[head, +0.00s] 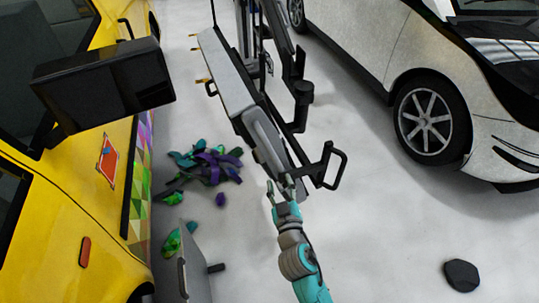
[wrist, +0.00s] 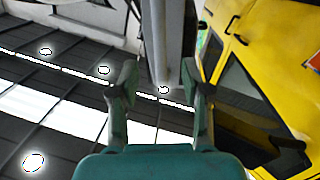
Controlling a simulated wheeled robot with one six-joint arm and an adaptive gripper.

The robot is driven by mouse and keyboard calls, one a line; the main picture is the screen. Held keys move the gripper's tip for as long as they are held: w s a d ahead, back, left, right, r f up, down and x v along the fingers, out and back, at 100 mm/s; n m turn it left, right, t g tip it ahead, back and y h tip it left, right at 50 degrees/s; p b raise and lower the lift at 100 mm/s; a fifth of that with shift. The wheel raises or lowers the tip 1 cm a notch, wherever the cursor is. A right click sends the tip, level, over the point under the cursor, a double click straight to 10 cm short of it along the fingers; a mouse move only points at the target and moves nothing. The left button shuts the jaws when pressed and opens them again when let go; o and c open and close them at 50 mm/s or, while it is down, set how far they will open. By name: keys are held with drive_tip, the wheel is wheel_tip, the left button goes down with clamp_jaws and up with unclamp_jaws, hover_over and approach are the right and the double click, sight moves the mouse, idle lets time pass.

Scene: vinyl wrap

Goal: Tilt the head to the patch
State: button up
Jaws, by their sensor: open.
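The lamp head (head: 226,78), a long grey panel in a dark frame with a black handle at its lower right end, hangs tilted on a stand between the two vehicles. The patch (head: 108,160), an orange-red diamond with a pale edge, is on the yellow vehicle's side, left of the head. My gripper (head: 282,190) is at the lower end of the head; whether it touches cannot be told. In the wrist view my gripper (wrist: 165,92) is open, with a grey bar (wrist: 165,40), likely part of the head, beyond and between its fingers.
The yellow vehicle (head: 60,220) with a black mirror (head: 105,87) stands at left. A white car (head: 365,40) stands at right. Vinyl scraps (head: 208,166) lie on the floor near a grey panel (head: 197,272). A dark object (head: 461,275) lies lower right. Floor between is partly clear.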

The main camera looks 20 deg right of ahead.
sight(273, 157)
drive_tip(key=w, duration=0.4)
drive_tip(key=w+d, duration=0.1)
drive_tip(key=w, duration=0.6)
drive_tip(key=shift+w+d+r, duration=0.2)
drive_tip(key=shift+w+r, duration=0.1)
drive_tip(key=shift+w, duration=0.05)
clamp_jaws()
